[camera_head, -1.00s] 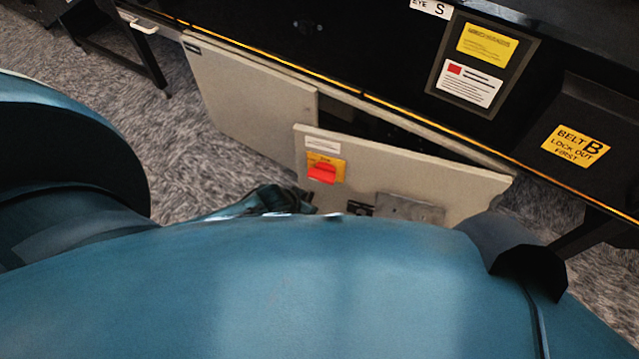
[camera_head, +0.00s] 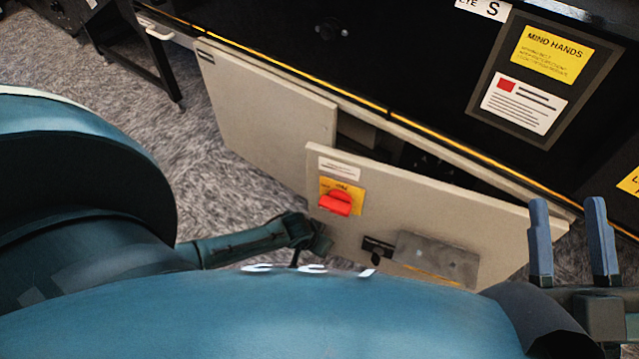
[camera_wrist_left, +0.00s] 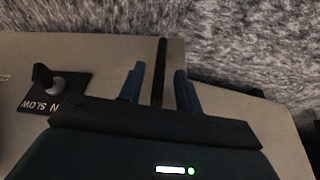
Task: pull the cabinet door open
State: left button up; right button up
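In the head view the pale cabinet door (camera_head: 430,200) stands ajar. Its left edge juts out in front of the neighbouring pale panel (camera_head: 265,110), and a dark gap shows above it. The door carries a red switch (camera_head: 335,203) on a yellow plate. My left gripper (camera_head: 312,240) is by the door's lower left part, its tips partly hidden. In the left wrist view its two fingers (camera_wrist_left: 160,88) stand apart on either side of a black bar (camera_wrist_left: 160,62), with gaps visible. My right gripper (camera_head: 570,245) is open and empty, right of the door.
A black machine frame (camera_head: 400,60) with a yellow edge line runs above the cabinet. A grey plate (camera_head: 437,260) is on the door. A black knob (camera_wrist_left: 45,76) stands left of the fingers. Grey carpet (camera_head: 240,190) is clear on the left.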

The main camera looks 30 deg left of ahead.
pick_arm(q)
jog(key=b+x, duration=0.2)
jog(key=shift+f, duration=0.4)
jog(key=shift+w+f, duration=0.15)
jog(key=shift+w, duration=0.05)
pick_arm(e)
jog(key=shift+w+r+n+y, duration=0.2)
jog(key=shift+r+n+y, duration=0.9)
jog(key=shift+n, duration=0.1)
jog(key=shift+w+r+n+y, duration=0.15)
jog(key=shift+r+n+y, duration=0.85)
jog(key=shift+n+y, duration=0.15)
pick_arm(q)
jog(key=shift+c, duration=0.3)
grip_shut()
